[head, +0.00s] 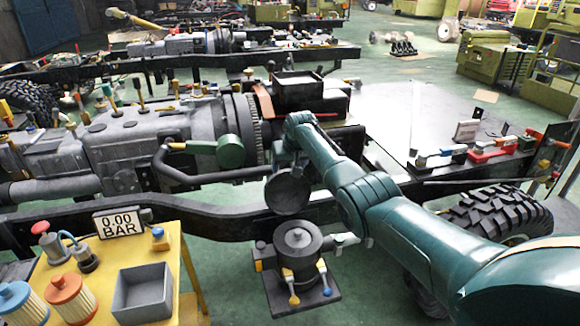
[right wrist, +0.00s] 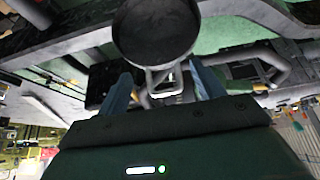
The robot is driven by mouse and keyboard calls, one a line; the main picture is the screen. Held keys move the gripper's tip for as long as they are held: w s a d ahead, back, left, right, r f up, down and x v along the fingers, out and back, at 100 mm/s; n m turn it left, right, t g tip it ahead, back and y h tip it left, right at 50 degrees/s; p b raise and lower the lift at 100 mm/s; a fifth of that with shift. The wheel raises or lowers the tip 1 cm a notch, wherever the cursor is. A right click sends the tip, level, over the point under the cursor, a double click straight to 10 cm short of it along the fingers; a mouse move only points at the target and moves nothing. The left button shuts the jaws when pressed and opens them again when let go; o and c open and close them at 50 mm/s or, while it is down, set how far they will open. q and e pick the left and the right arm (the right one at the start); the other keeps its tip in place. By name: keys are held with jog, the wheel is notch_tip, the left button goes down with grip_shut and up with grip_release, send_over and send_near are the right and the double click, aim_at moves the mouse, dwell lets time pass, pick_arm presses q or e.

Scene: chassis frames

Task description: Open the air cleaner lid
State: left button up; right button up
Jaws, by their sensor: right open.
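A dark round disc (head: 288,196), which looks like the air cleaner lid, sits at the near chassis rail below my right wrist. In the right wrist view the dark disc (right wrist: 155,32) fills the top middle, with a pale metal bracket or handle (right wrist: 163,80) under it. My right gripper (right wrist: 162,88) is open, with its two blue fingers on either side of that bracket. I cannot tell whether the fingers touch it. In the head view the fingers are hidden by my wrist. My left gripper is not in view.
A dark round-topped unit (head: 297,242) with blue and yellow levers stands below the rail. A yellow table (head: 195,275) at lower left bears a grey bin (head: 142,293), filters and a gauge display (head: 118,223). The chassis rail (head: 210,215) runs across. A tyre (head: 492,212) stands at right.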

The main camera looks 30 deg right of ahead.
jog(key=shift+s+f, duration=0.1)
jog(key=shift+f, duration=0.05)
jog(key=p+v, duration=0.1)
jog(key=v, duration=1.2)
jog(key=shift+p, duration=0.35)
